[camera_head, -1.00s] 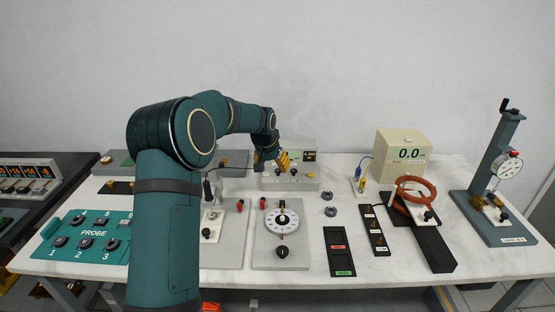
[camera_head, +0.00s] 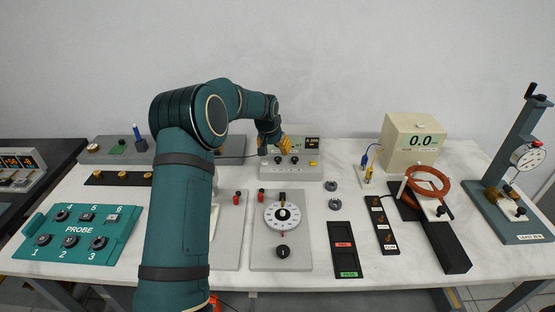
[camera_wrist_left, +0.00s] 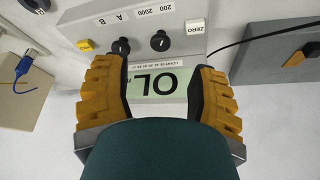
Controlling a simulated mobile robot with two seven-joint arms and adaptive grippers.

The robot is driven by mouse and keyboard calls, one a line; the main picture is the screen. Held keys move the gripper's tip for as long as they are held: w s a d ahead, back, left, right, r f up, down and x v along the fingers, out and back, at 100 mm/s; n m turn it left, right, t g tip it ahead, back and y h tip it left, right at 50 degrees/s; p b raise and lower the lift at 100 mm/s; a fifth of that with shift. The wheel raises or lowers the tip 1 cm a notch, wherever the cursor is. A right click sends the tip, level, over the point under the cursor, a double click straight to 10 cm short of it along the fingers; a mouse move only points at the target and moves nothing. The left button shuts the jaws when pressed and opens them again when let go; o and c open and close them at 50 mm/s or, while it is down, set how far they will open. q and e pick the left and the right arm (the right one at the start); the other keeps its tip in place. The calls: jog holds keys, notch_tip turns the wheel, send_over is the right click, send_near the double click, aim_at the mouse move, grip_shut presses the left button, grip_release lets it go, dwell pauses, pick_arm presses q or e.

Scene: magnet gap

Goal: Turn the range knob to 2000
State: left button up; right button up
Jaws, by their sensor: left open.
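The grey meter (camera_head: 290,168) stands at the back middle of the bench. Its range knob (camera_wrist_left: 160,41), small, round and black, sits by the "200 2000" label (camera_wrist_left: 158,13) in the left wrist view, where the lettering is upside down. A second black knob (camera_wrist_left: 121,46) sits beside it near "A B". I cannot tell the range knob's setting. The green display (camera_wrist_left: 152,84) reads "OL". My left gripper (camera_wrist_left: 155,68) is open, its yellow-padded fingers apart, with the display and knobs showing between them. In the head view it (camera_head: 285,143) hangs just above the meter. My right gripper is not in view.
A ZERO button (camera_wrist_left: 195,27) and a yellow button (camera_wrist_left: 85,45) flank the knobs. A round dial plate (camera_head: 283,215) lies in front of the meter.

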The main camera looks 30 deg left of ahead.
aim_at(278, 158)
pick_arm(q)
jog(key=b+x, duration=0.1)
jog(key=x, duration=0.6)
jog(key=shift+r, duration=0.1)
grip_shut()
